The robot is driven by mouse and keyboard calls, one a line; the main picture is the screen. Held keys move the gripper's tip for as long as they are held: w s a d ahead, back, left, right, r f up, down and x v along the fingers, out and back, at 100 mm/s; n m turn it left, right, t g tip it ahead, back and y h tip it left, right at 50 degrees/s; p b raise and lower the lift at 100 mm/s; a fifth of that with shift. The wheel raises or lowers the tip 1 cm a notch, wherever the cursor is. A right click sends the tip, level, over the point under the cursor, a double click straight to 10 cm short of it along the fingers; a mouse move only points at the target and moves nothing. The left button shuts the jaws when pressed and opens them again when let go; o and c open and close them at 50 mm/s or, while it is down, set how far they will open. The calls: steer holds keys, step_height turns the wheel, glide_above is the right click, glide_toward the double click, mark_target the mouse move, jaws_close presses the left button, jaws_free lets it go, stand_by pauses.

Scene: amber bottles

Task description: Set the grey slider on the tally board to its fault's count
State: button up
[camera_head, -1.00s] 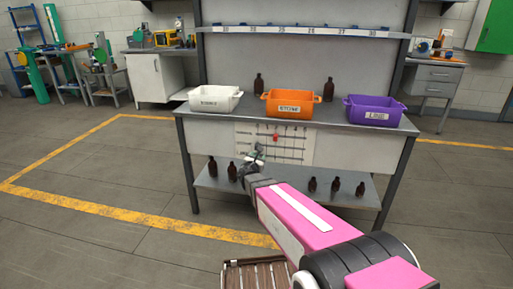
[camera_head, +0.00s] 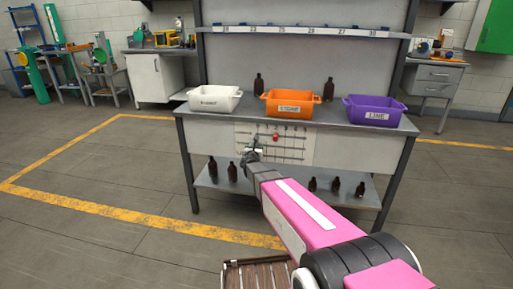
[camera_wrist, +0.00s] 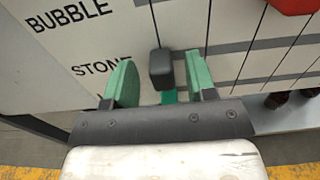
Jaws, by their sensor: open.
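The white tally board (camera_head: 243,128) hangs under the bench's front edge. In the wrist view the board (camera_wrist: 110,25) shows the row words BUBBLE and STONE, with a third word mostly hidden. The dark grey slider (camera_wrist: 160,68) stands at the left end of the STONE row's bar. My gripper (camera_wrist: 158,78) is open, its green fingers either side of the slider with a gap on each side. In the head view my gripper (camera_head: 250,154) is at the board's lower left. A red slider (camera_wrist: 291,4) sits on the upper row, further right; it also shows in the head view (camera_head: 275,137).
On the bench stand white (camera_head: 214,101), orange (camera_head: 290,106) and purple (camera_head: 374,112) bins, with brown bottles (camera_head: 259,84) behind. More brown bottles (camera_head: 213,169) stand on the lower shelf (camera_head: 205,184). A slatted wooden thing (camera_head: 262,276) is near the bottom edge.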

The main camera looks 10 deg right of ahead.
steer(key=shift+w+d, duration=0.2)
steer(key=shift+w, duration=0.4)
